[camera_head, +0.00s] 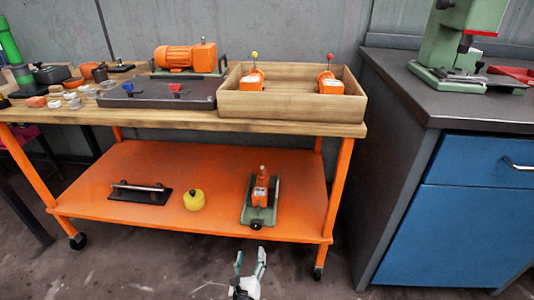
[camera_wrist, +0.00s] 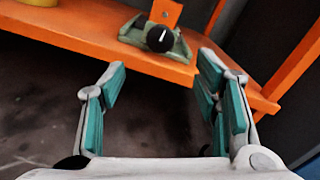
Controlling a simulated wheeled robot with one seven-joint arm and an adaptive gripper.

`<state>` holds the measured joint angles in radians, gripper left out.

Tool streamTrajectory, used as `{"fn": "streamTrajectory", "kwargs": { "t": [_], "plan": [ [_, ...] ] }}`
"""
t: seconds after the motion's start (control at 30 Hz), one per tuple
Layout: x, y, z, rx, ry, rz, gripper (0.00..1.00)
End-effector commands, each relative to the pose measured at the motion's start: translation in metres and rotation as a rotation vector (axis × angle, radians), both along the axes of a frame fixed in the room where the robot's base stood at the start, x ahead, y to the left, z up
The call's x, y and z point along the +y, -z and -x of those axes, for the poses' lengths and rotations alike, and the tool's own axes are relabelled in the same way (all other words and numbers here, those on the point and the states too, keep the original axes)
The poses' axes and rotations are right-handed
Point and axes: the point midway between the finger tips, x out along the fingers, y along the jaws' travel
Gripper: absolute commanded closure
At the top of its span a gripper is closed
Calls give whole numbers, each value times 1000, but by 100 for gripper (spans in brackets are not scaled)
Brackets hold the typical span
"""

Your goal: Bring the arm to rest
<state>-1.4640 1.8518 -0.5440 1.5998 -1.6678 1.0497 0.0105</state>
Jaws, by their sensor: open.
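My gripper (camera_head: 251,266) shows at the bottom of the head view, low in front of the cart's lower shelf. In the wrist view my gripper (camera_wrist: 160,90) has its two teal-padded fingers spread wide apart, with nothing between them but a view of the dark floor. The orange cart shelf (camera_wrist: 90,45) crosses the upper part of the wrist view, beyond the fingertips. A green device with an orange block and a black knob (camera_wrist: 160,38) sits on that shelf. The same device (camera_head: 259,215) shows in the head view, just above my gripper in the picture. My fingers appear clear of it.
The orange lower shelf (camera_head: 150,210) also holds a black plate with a bar (camera_head: 140,192) and a yellow round item (camera_head: 194,200). A wooden tray (camera_head: 290,106) and an orange motor (camera_head: 186,57) stand on the top. A blue-fronted cabinet (camera_head: 470,210) is at right. Open floor lies in front.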

Motion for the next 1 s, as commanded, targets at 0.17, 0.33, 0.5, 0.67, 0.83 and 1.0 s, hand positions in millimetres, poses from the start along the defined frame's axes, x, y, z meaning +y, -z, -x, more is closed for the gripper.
{"fn": "streamTrajectory", "kwargs": {
  "t": [0.17, 0.33, 0.5, 0.67, 0.83, 1.0],
  "plan": [
    [-7, -23, -8, -15, 78, -64, 44],
    [-36, -82, -24, -58, 298, -236, 44],
    [-79, -143, -31, -108, 550, -420, 44],
    [-123, -197, -26, -156, 783, -586, 44],
    [-169, -248, -11, -206, 1022, -756, 44],
    [-212, -295, 15, -255, 1251, -922, 44]
  ]
}}
